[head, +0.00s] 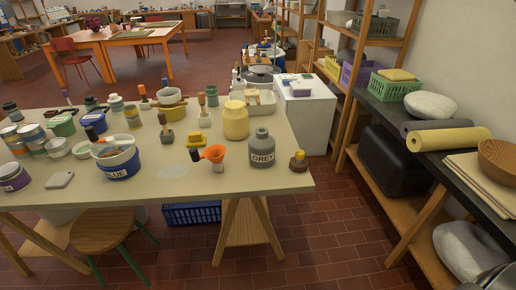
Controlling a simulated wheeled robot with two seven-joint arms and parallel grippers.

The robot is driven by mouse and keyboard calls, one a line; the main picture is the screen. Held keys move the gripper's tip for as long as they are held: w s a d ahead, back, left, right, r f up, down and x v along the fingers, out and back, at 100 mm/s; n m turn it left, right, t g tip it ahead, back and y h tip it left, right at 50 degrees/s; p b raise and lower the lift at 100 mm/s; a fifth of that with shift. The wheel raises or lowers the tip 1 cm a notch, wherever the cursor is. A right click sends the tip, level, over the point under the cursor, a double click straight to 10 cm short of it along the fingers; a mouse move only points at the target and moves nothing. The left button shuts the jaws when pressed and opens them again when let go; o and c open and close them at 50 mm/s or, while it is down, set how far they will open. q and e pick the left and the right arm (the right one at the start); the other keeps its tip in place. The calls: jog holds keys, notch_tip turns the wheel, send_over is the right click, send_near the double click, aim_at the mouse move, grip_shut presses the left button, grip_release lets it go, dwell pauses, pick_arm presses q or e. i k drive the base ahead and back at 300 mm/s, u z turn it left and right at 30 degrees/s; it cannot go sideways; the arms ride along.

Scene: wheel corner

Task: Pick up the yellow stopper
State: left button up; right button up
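A small yellow blocky piece (195,140) lies nearer the table's middle, behind the orange funnel (213,154). A large yellow jar (236,122) stands behind the grey jug. Which of the small yellow things is the stopper, I cannot tell for sure. Neither of my grippers shows in the head view.
The pale table (240,183) is crowded on its left with jars, tins and a blue bucket (118,163). Its front strip is mostly clear. A stool (103,229) stands before it. A dark shelf bench (420,145) runs along the right, with tiled floor between.

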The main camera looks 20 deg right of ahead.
aim_at(300, 154)
jog(key=u, duration=0.25)
jog(key=i, duration=0.85)
jog(key=z, duration=0.05)
